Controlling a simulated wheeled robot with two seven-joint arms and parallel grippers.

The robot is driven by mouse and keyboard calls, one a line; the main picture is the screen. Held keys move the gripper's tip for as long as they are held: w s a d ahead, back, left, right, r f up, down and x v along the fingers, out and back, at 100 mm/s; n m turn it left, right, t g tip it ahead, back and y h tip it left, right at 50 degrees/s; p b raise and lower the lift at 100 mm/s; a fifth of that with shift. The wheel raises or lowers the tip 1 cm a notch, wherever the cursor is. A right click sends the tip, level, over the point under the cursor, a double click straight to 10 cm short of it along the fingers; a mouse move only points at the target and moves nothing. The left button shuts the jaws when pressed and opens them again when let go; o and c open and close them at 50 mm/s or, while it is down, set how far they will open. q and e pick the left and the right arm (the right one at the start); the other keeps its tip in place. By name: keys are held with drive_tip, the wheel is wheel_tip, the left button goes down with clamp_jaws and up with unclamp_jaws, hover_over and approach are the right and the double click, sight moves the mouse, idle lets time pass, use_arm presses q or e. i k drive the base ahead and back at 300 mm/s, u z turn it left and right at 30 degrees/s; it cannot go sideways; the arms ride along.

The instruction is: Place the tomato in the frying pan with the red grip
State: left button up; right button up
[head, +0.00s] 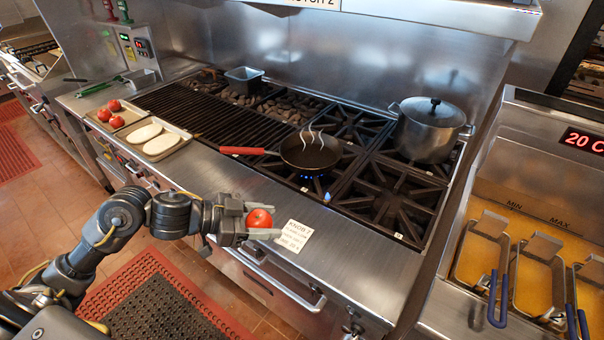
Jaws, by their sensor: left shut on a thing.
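A red tomato (259,219) is held between the fingers of my left gripper (262,222), which is shut on it. The gripper is in front of the stove's front edge, near a white knob label. The dark frying pan (310,153) with a red grip (242,151) sits on a burner, up and to the right of the gripper. Its grip points left over the grill bars. Blue flame shows under the pan and wavy steam marks rise above it. The pan looks empty. My right gripper is not in view.
A lidded steel pot (428,132) stands on a burner right of the pan. A tray (182,150) with pale flat pieces and another with tomatoes (117,122) lie at the left. Fryer baskets (536,265) are at the right. The steel front counter (330,246) is mostly clear.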

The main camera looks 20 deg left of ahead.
sight(311, 157)
drive_tip(key=u, duration=0.05)
drive_tip(key=k, duration=1.25)
drive_tip(key=u, duration=0.75)
drive_tip(key=i, duration=1.25)
drive_tip(key=z, duration=0.6)
drive_tip(key=i, duration=0.8)
drive_tip(key=z, duration=0.8)
